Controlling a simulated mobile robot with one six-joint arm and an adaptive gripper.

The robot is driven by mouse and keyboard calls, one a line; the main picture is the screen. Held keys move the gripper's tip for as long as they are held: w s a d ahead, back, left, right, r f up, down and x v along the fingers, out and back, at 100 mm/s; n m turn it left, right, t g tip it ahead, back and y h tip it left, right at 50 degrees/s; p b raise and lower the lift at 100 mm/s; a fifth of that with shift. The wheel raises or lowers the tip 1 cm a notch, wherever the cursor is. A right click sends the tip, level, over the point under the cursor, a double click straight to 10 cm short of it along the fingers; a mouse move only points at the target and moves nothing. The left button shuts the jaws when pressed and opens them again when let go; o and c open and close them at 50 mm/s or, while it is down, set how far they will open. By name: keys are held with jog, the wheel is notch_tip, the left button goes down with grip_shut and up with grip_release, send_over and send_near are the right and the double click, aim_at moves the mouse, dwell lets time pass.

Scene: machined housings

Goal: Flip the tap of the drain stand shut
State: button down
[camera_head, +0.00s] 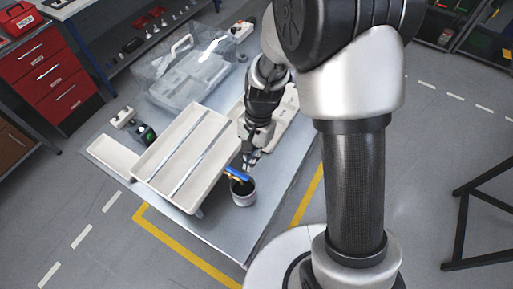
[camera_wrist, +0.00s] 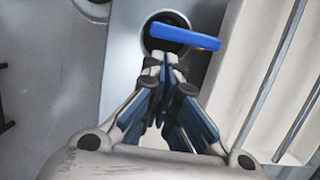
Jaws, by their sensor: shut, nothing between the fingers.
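The drain stand is a pale sloping tray (camera_head: 190,186) with long grey rails, and it fills the right of the wrist view (camera_wrist: 225,95). Its blue tap lever (camera_head: 237,174) is at the lower right end, above a pale cup (camera_head: 243,199) with a dark inside. In the wrist view the blue lever (camera_wrist: 185,37) lies crosswise over the round dark cup opening (camera_wrist: 165,20). My gripper (camera_head: 249,166) is shut and empty, pointing down just beside the lever. In the wrist view its fingertips (camera_wrist: 162,62) are just below the lever; contact cannot be told. The tap's body is mostly hidden.
A clear-lidded box (camera_head: 185,82) stands behind the stand on the grey table (camera_head: 225,235). A pale tray (camera_head: 285,112) lies right of my gripper, partly behind my arm. Small dark and green items (camera_head: 145,134) sit at the left. The table's front is clear.

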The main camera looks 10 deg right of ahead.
jog(key=shift+s+a, duration=0.2)
jog(key=shift+s, duration=0.05)
